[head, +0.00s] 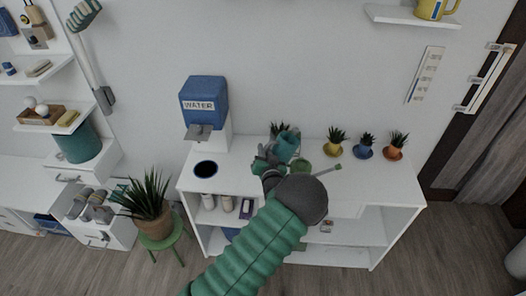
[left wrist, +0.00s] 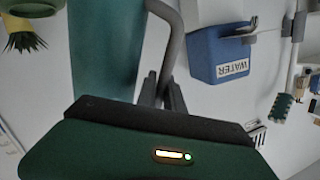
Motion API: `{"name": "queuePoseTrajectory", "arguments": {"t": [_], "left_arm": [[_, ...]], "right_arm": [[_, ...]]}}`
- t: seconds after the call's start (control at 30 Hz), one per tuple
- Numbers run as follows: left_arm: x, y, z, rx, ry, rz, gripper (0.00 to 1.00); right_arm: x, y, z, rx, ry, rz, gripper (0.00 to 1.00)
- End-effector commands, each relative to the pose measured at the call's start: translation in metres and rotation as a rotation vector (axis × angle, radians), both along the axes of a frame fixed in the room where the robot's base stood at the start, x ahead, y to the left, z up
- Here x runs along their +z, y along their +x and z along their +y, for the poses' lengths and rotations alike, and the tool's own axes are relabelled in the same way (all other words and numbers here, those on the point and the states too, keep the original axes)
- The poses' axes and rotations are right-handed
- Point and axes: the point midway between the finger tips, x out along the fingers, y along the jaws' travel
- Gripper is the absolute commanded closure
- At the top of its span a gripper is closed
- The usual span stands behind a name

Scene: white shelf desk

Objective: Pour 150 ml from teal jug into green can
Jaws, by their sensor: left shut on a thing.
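The teal jug (head: 287,146) is above the white desk top, in front of a small potted plant. My left gripper (head: 266,164) is shut on its handle. In the left wrist view the fingers (left wrist: 162,92) close on the grey handle (left wrist: 165,35), beside the teal jug body (left wrist: 104,48). The green can (head: 302,168) is just right of the gripper, mostly hidden behind my arm. Its spout end (head: 338,167) sticks out to the right. I cannot tell the jug's exact tilt, and no liquid stream shows. My right gripper is not in view.
A blue water dispenser (head: 205,100) stands at the desk's back left, with a dark round pad (head: 205,169) before it. Several small potted plants line the back right, including an orange pot (head: 393,153). The desk's right front (head: 385,187) is clear. A larger plant (head: 149,200) stands left.

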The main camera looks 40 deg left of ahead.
Motion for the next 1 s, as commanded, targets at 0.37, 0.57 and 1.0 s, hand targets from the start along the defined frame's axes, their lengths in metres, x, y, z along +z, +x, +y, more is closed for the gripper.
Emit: {"name": "queuePoseTrajectory", "arguments": {"t": [0.37,0.57,1.0], "left_arm": [[0.0029,0.0013,0.0000,0.000,0.005,0.001,1.00],[0.0066,0.0030,-0.0010,0.000,0.009,0.008,1.00],[0.0121,0.0071,-0.0033,0.001,0.025,0.036,1.00]], "right_arm": [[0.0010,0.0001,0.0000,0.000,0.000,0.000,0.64],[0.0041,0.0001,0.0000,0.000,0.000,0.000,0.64],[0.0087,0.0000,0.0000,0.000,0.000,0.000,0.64]]}}
